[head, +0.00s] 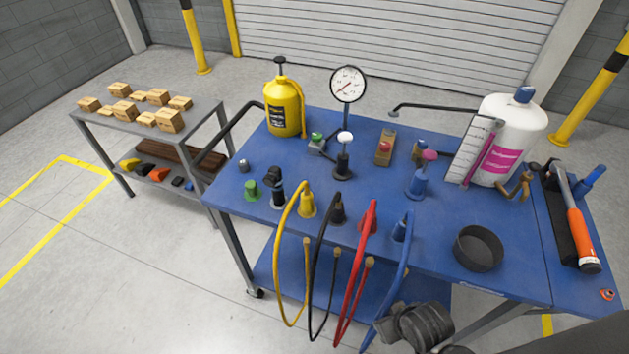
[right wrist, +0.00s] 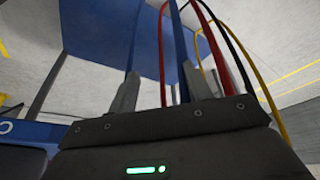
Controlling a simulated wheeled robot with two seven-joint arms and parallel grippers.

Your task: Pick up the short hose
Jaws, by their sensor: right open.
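Several hoses hang in loops at the front edge of the blue cart: a yellow hose (head: 284,245), a black hose (head: 317,260), a red hose (head: 354,275) and a blue hose (head: 398,270). I cannot tell which one is the short hose. My right gripper (head: 392,322) is low beside the blue hose, below the tabletop edge. In the right wrist view its open fingers (right wrist: 162,88) point up, with the red hose (right wrist: 162,60) and blue hose (right wrist: 180,55) showing between them. Whether it touches a hose is unclear. My left gripper is out of view.
The blue cart top (head: 290,160) holds a yellow sprayer (head: 284,108), a gauge (head: 347,85), a white bottle (head: 512,135) and a dark round bowl (head: 478,249). A hammer (head: 578,225) lies at the right. A grey side table (head: 190,130) with small boxes stands left.

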